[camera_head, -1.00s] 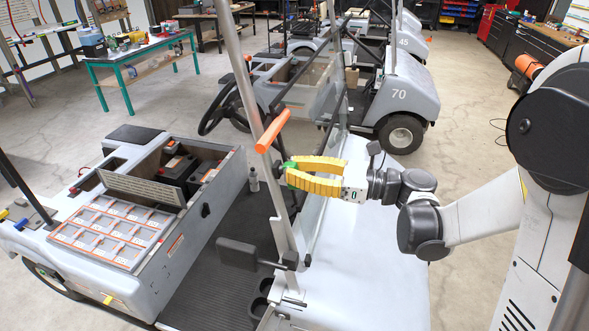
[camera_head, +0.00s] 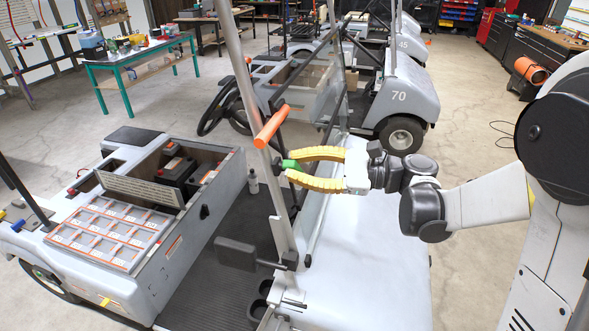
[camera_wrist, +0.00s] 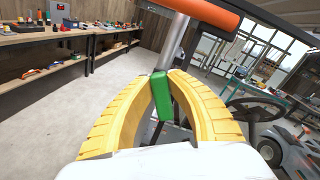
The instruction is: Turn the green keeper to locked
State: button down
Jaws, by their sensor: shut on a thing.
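The green keeper (camera_head: 290,164) sits on the grey upright post of the near cart, just below the orange handle (camera_head: 272,127). My gripper (camera_head: 294,165) has yellow ribbed fingers and reaches the keeper from the right. In the wrist view the keeper (camera_wrist: 162,96) is a green block between the tips of my two fingers, shut on it from both sides. The orange handle (camera_wrist: 195,12) crosses the top of the wrist view, above the grey post (camera_wrist: 171,42). The keeper's join to the post is partly hidden.
A black steering wheel (camera_head: 232,100) lies behind the post. More carts, one marked 70 (camera_head: 395,95), stand behind.

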jog(key=n+g, duration=0.1)
jog(key=n, duration=0.6)
jog(key=n+g+h, duration=0.1)
jog(key=n, duration=0.4)
jog(key=shift+n, duration=0.3)
jog(key=shift+h, duration=0.3)
jog(key=c, duration=1.3)
grip_release()
jog(key=v, duration=1.2)
